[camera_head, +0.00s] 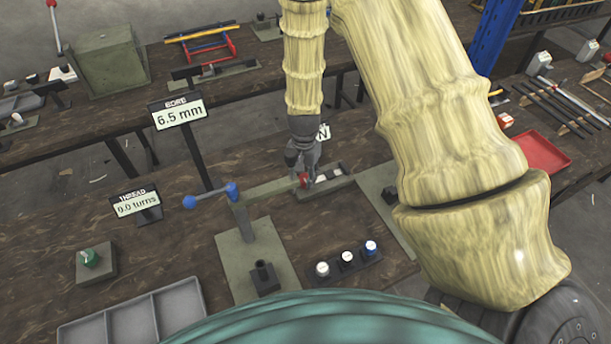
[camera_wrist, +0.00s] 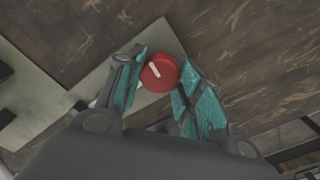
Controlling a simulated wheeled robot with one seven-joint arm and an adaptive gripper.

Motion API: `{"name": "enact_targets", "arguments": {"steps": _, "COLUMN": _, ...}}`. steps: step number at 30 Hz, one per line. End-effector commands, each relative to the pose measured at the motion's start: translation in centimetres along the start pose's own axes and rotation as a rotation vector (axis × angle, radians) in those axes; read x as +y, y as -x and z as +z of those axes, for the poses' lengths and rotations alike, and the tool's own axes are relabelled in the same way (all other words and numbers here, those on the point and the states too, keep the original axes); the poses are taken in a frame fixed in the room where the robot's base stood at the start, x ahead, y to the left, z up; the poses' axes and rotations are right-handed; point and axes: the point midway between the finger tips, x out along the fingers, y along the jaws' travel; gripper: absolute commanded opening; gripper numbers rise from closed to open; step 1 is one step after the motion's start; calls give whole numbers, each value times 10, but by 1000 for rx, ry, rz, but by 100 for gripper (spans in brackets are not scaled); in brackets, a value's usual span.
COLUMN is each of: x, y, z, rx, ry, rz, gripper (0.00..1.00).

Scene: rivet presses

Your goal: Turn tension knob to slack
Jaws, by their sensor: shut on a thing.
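A round red knob (camera_wrist: 158,74) with a white pointer mark sits between the two teal-padded fingers of my gripper (camera_wrist: 160,80) in the wrist view. The pointer slants toward the upper left there. My gripper (camera_head: 303,166) is shut on the knob. In the head view the red knob (camera_head: 304,180) shows only in small part below my dark fingers, at the end of a grey bar on the press. A sign ending in "N" (camera_head: 323,132) stands behind my gripper, the rest of its text hidden.
The press lever with blue ends (camera_head: 211,196) is left of my gripper. Three small dials (camera_head: 347,258) stand in front. A green knob on a box (camera_head: 89,258), a grey tray (camera_head: 130,320), a "6.5 mm" sign (camera_head: 179,115) and a "9.0 turns" sign (camera_head: 137,204) are further left. A red tray (camera_head: 543,152) is right.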

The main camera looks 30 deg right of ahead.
Motion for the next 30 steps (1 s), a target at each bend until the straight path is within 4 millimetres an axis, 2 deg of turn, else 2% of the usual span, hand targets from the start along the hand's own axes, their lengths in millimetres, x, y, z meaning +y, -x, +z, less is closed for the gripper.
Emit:
{"name": "enact_targets", "arguments": {"steps": 9, "x": 0, "y": 0, "z": 0, "rx": 0, "ry": 103, "rz": 1, "gripper": 13}}
{"name": "enact_targets", "arguments": {"steps": 24, "x": 1, "y": 0, "z": 0, "rx": 0, "ry": 119, "rz": 1, "gripper": 13}}
{"name": "enact_targets", "arguments": {"steps": 25, "x": 1, "y": 0, "z": 0, "rx": 0, "ry": 118, "rz": 1, "gripper": 42}}
{"name": "enact_targets", "arguments": {"steps": 28, "x": 0, "y": 0, "z": 0, "rx": 0, "ry": 118, "rz": 1, "gripper": 59}}
{"name": "enact_targets", "arguments": {"steps": 30, "x": 0, "y": 0, "z": 0, "rx": 0, "ry": 118, "rz": 1, "gripper": 59}}
